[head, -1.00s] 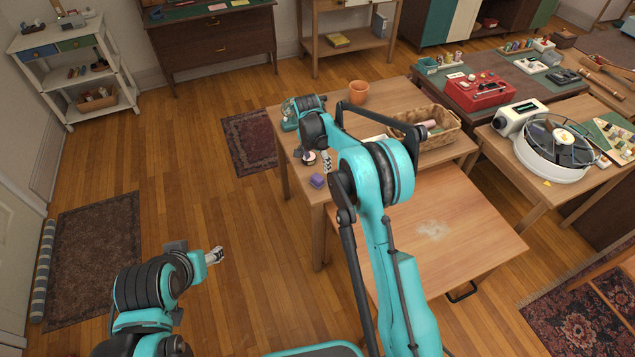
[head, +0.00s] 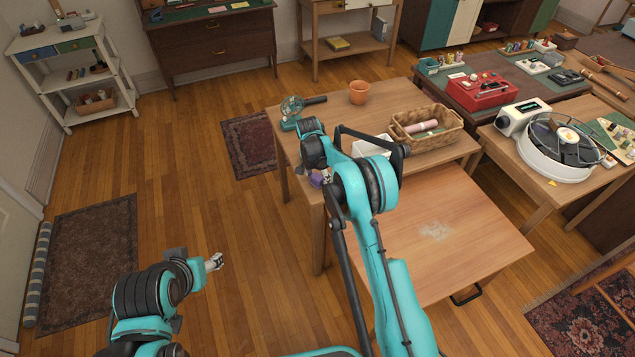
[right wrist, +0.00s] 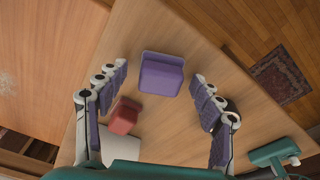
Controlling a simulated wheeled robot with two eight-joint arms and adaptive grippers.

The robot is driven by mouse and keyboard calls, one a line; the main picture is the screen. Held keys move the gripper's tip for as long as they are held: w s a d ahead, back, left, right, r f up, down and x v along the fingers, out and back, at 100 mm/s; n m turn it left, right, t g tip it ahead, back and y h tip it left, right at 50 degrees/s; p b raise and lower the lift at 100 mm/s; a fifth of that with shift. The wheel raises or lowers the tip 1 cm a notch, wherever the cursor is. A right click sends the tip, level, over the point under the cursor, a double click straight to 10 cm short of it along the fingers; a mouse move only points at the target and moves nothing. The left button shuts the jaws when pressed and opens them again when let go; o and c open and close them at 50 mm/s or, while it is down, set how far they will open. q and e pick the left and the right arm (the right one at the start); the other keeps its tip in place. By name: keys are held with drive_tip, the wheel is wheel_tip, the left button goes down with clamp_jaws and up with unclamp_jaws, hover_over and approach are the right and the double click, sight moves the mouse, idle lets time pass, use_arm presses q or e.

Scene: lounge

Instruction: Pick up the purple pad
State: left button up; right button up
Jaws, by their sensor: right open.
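The purple pad (head: 315,181) sits near the front left corner of the wooden table, partly hidden by my right arm in the head view. In the right wrist view, the purple pad (right wrist: 161,76) shows whole. My right gripper (right wrist: 160,80) is open, with a finger to each side of the pad and a visible gap on both sides. In the head view, its fingers (head: 325,176) are mostly hidden behind its arm. My left gripper (head: 214,261) hangs over the floor, away from the table; its jaws are too small to read.
A red block (right wrist: 124,116) lies near the left finger, beside a white box (right wrist: 118,148). The table's near right part (head: 470,225) is mostly clear.

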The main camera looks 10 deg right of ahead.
sight(319, 176)
drive_tip(key=c, duration=1.1)
drive_tip(key=shift+c, duration=0.2)
drive_tip(key=shift+r, duration=0.15)
wheel_tip(319, 176, up, 4)
drive_tip(key=shift+r+p, duration=0.15)
drive_tip(key=shift+p, duration=0.95)
drive_tip(key=s+d+r+p, duration=0.3)
drive_tip(key=s+d+r, duration=0.3)
drive_tip(key=s+d, duration=0.2)
drive_tip(key=shift+d+r, duration=0.25)
drive_tip(key=shift+d, duration=0.05)
drive_tip(key=shift+w, duration=0.1)
